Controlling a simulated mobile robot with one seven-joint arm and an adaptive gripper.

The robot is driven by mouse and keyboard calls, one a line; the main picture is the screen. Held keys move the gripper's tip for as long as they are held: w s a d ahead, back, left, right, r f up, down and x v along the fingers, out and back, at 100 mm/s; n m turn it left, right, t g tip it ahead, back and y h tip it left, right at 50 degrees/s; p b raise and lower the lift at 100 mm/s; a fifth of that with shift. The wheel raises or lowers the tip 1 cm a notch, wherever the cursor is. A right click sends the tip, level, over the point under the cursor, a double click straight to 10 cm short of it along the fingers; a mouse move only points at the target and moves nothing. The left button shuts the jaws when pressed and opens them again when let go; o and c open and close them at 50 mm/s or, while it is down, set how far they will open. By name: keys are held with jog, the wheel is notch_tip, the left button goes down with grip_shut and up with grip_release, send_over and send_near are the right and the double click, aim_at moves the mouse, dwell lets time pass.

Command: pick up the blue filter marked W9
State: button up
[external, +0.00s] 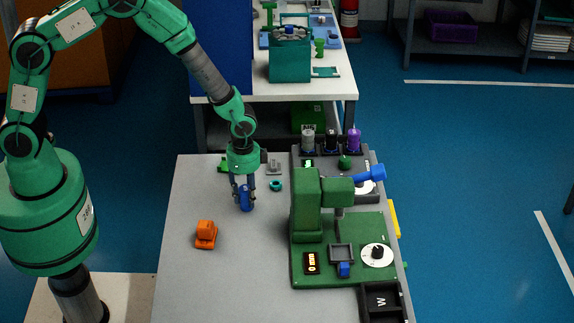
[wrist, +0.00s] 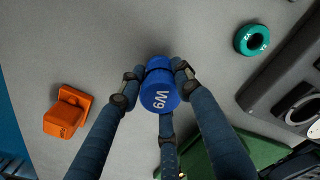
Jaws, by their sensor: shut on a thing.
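The blue filter (wrist: 160,91) is marked W9 on its end face, seen in the wrist view. It also shows in the external view (external: 246,199) as a small blue cylinder near the middle of the grey table. My gripper (wrist: 153,88) is shut on it, with dark blue fingers on both sides and a third finger below. In the external view my gripper (external: 243,188) points down over the table. I cannot tell whether the filter touches the table or is raised.
An orange part (external: 206,234) stands on the table (external: 178,285) to the left. A teal ring (external: 276,185) and a grey piece (external: 274,167) lie to the right. A green machine (external: 308,205) with a blue-handled fixture (external: 369,173) behind it fills the right side. The front left is clear.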

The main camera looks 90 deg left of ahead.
aim_at(245, 188)
jog(key=shift+r, duration=0.45)
notch_tip(245, 188, up, 3)
jog(key=shift+s+f, duration=0.1)
jog(key=s+d+r+p, duration=0.1)
jog(key=s+d, duration=0.1)
jog(key=s, duration=1.3)
jog(key=shift+s+d+r, duration=0.15)
jog(key=shift+s+d, duration=0.15)
